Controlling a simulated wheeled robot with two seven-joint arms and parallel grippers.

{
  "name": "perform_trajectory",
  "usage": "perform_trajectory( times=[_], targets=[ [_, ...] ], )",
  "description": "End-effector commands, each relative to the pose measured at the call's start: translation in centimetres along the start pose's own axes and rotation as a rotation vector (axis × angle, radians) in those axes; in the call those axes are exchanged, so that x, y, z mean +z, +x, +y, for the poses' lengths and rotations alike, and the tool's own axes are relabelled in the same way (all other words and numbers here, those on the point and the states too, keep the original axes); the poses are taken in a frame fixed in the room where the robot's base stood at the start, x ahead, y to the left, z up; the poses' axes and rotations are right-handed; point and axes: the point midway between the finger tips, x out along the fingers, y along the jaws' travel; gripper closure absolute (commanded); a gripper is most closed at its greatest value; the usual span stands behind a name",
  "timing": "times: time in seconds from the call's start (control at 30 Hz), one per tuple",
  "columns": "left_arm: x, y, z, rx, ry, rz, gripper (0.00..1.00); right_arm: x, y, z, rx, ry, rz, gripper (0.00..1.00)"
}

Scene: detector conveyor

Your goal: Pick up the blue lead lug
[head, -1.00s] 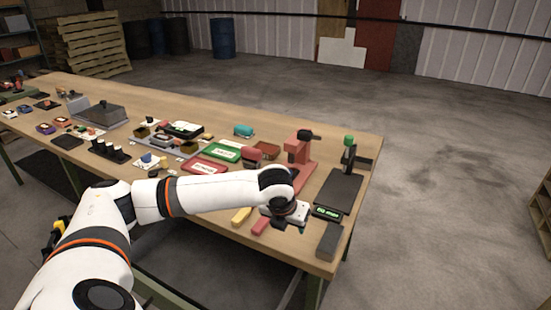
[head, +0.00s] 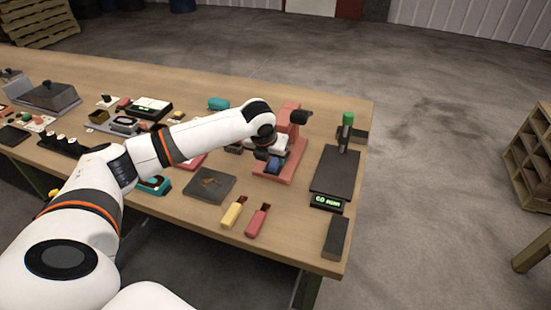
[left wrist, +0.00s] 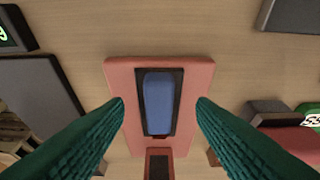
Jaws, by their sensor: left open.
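The blue lead lug (left wrist: 159,102) lies in a dark slot in a salmon-red fixture (left wrist: 116,75), in the middle of the left wrist view. In the head view, a bit of the blue lug (head: 273,165) shows beneath my left gripper (head: 266,154), on the same red fixture (head: 290,168). In the left wrist view, my left gripper (left wrist: 160,106) is open. Its two green ribbed fingers stand apart, one on each side of the lug, with nothing between them touching it. My right gripper is not in view.
A black gauge with a green display (head: 327,202) stands right of the fixture, with a dark block (head: 335,238) in front. Yellow (head: 232,215) and red (head: 257,220) pieces lie near the front edge. A dark plate (head: 210,185) lies to the left. The red fixture's upright rises behind the gripper.

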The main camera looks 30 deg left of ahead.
Motion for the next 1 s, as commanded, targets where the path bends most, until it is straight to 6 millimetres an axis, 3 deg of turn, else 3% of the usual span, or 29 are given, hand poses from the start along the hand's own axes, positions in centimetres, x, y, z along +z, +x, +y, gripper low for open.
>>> perform_trajectory(
  times=[0.17,0.43,0.6,0.9,1.0],
  targets=[
    [-0.8,0.3,0.1,0.001,-0.001,0.0,0.49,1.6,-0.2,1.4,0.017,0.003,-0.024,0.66],
    [-3.7,1.7,0.1,0.001,-0.001,-0.002,0.49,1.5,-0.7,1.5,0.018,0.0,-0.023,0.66],
    [-3.4,4.1,0.1,0.0,0.0,-0.003,0.49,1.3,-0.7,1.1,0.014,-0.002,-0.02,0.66],
    [-3.4,4.5,0.0,0.0,0.001,0.0,0.49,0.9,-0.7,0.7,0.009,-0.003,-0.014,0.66],
    [-3.4,4.5,0.0,0.0,0.001,0.0,0.65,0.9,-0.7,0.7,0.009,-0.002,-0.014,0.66]
  ],
)
